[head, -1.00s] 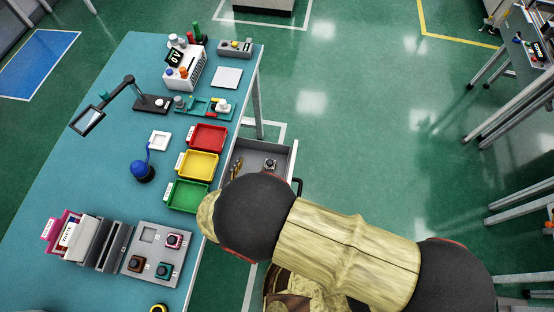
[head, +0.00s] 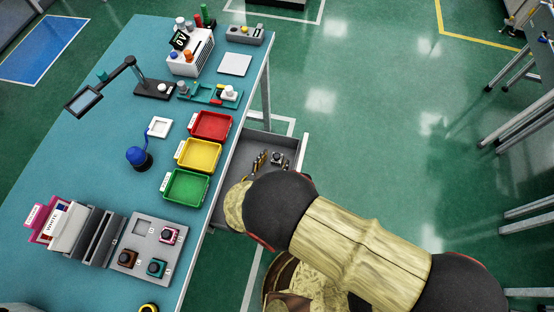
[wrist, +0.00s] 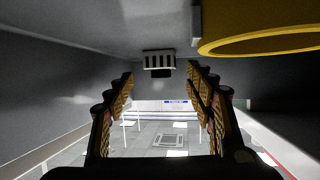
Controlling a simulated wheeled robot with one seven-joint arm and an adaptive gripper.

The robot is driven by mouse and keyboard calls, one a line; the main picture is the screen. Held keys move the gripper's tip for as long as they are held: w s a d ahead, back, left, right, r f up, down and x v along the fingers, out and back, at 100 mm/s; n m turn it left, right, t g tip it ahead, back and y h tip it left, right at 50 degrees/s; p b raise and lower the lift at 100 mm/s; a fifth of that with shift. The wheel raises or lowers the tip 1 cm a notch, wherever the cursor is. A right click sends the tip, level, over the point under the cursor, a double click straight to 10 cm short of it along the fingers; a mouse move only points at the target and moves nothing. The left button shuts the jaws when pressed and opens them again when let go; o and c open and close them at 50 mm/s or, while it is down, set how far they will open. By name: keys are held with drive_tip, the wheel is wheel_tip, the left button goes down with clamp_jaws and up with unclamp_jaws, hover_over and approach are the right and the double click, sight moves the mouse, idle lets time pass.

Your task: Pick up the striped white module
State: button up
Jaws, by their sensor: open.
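The striped white module (wrist: 159,60) shows in the wrist view just beyond my fingertips, centred between them, with dark vertical stripes on its near face. In the head view a small dark and light block (head: 277,158), apparently the same module, sits in the open grey drawer (head: 288,142). My gripper (wrist: 160,76) is open and empty, one finger on each side of the picture. In the head view its gold fingers (head: 260,161) are inside the drawer, just left of the module. My arm hides the near part of the drawer.
Grey drawer walls flank the gripper. A large yellow round rim (wrist: 262,40) fills the wrist view's upper right. Red (head: 211,126), yellow (head: 199,155) and green (head: 186,187) trays stand on the teal bench (head: 110,150) beside the drawer.

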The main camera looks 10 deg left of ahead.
drive_tip(key=shift+x, duration=0.95)
drive_tip(key=c, duration=0.3)
drive_tip(key=c, duration=1)
